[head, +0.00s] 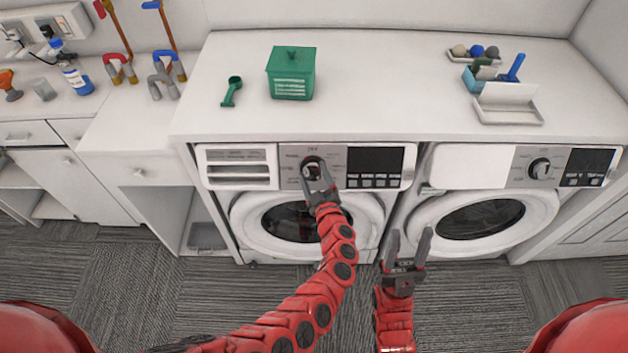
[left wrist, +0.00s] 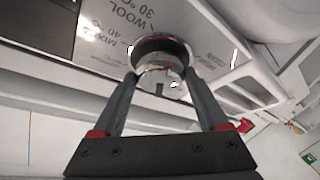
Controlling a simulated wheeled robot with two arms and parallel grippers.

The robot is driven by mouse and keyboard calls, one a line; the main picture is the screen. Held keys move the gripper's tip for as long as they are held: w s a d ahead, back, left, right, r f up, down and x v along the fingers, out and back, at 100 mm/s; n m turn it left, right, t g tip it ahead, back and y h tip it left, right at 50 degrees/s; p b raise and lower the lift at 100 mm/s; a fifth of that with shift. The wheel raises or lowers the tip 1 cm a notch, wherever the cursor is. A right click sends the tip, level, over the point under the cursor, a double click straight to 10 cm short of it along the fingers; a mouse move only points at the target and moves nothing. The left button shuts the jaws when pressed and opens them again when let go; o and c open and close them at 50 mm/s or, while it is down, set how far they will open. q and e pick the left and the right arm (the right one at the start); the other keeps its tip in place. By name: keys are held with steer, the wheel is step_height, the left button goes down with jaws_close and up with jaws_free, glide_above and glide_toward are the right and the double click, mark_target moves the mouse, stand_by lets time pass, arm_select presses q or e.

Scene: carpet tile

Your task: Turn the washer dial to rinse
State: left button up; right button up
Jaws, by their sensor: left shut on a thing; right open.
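The dial (head: 312,167) is a round knob with a dark ring on the grey panel of the left washer (head: 236,167). My left gripper (head: 318,180) is at the dial, its two fingers on either side of it and shut on it. In the left wrist view the silvery dial (left wrist: 160,72) sits between the fingertips of my left gripper (left wrist: 160,88). Printed labels such as "WOOL 30°" and "MIX 40°" show on the panel (left wrist: 115,35), upside down there. The rinse label cannot be made out. My right gripper (head: 410,247) is open and empty in front of the gap between the washers.
A second washer (head: 470,165) with its own dial (head: 540,168) stands to the right. The white counter (head: 390,90) above holds a green box (head: 291,74), a green scoop (head: 232,91) and a tray (head: 508,106). The carpet floor (head: 130,280) at left is clear.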

arm_select(q)
steer(key=shift+n+g+y+b, duration=0.55)
steer(key=shift+n+b, duration=0.35)
steer(key=shift+n, duration=0.6)
steer(key=shift+d, duration=0.1)
steer(key=o, duration=1.3)
steer(key=shift+c, duration=0.2)
